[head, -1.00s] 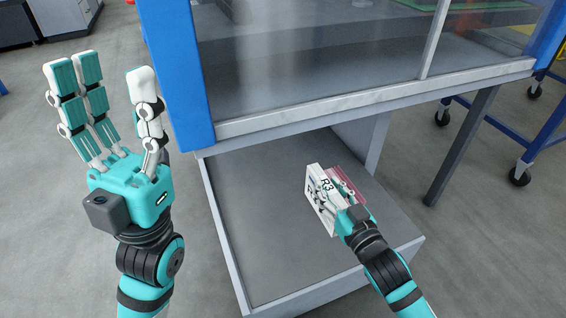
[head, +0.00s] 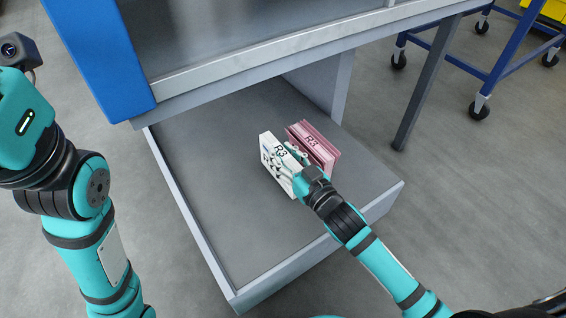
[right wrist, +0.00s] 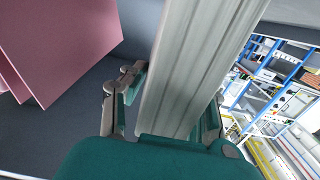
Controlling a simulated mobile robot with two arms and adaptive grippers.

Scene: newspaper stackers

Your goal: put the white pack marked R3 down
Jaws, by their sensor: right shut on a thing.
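The white pack marked R3 (head: 274,160) stands on edge, a little tilted, over the grey tray of the open drawer (head: 215,200). My right gripper (head: 299,160) is shut on it. In the right wrist view the pack (right wrist: 195,70) fills the middle, between the fingers (right wrist: 165,105). Whether its lower edge touches the tray I cannot tell. A pink pack marked R3 (head: 315,147) stands just right of it; it also shows in the right wrist view (right wrist: 65,45). My left arm is at the left of the head view, its fingers out of frame.
The cabinet's blue post (head: 105,60) and pale front rail (head: 250,57) rise above the back of the tray. A grey leg (head: 425,85) and a blue wheeled cart (head: 490,70) stand at the right. The tray's left and front are bare.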

